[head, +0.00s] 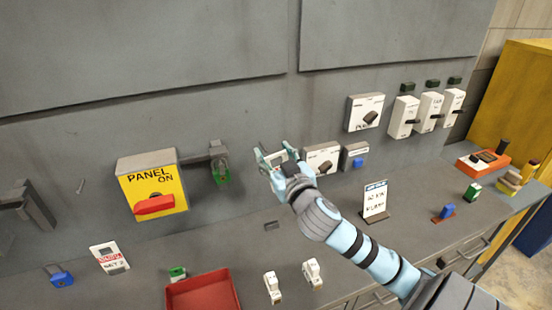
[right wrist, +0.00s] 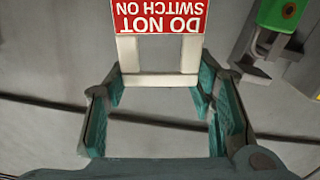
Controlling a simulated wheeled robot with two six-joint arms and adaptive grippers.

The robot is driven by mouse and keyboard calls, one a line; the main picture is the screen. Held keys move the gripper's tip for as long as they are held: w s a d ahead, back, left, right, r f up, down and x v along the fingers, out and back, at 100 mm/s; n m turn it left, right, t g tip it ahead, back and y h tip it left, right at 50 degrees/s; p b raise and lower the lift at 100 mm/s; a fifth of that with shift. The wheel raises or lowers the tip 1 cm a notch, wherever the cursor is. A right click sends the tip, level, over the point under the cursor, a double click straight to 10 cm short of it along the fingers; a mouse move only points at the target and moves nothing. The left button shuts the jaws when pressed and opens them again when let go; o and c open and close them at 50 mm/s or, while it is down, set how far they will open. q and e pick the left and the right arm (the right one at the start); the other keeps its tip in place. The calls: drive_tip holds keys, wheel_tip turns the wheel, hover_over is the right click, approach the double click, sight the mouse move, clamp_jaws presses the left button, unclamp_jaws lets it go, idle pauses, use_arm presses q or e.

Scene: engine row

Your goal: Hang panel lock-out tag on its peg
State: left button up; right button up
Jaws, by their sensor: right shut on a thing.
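The held tag (right wrist: 160,22) has a red face reading "DO NOT SWITCH ON" and a white lower frame. My right gripper (right wrist: 158,85) is shut on that white frame. In the head view, my right gripper (head: 274,160) is raised above the bench, in front of the grey wall. The tag is small there and partly hidden by the fingers. Left of it, a grey bracket (head: 197,158) sticks out beside the yellow "PANEL ON" box (head: 148,182) with its red handle. A green item (head: 221,174) hangs at the bracket's end. I cannot make out a bare peg. My left gripper is not in view.
The bench holds a red tray (head: 203,291), a blue padlock (head: 61,277), a red-and-white card (head: 109,258), a standing sign (head: 375,201) and small white pieces (head: 272,287). White switch boxes (head: 365,112) line the wall at right. The bench below the gripper is mostly clear.

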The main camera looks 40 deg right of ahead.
sight(260, 139)
drive_tip(key=shift+f+b+x, duration=0.2)
drive_tip(key=shift+b+x, duration=0.35)
drive_tip(key=shift+x, duration=1.15)
drive_tip(key=shift+f+b+x, duration=0.2)
drive_tip(key=shift+b+x, duration=0.35)
drive_tip(key=shift+x, duration=1.2)
drive_tip(key=shift+w+d+f, duration=0.25)
drive_tip(key=shift+w+f, duration=0.35)
drive_tip(key=shift+w, duration=0.15)
drive_tip(key=o, duration=1.1)
drive_tip(key=shift+c, duration=0.2)
drive_tip(key=shift+s, duration=0.1)
drive_tip(key=v, duration=1.2)
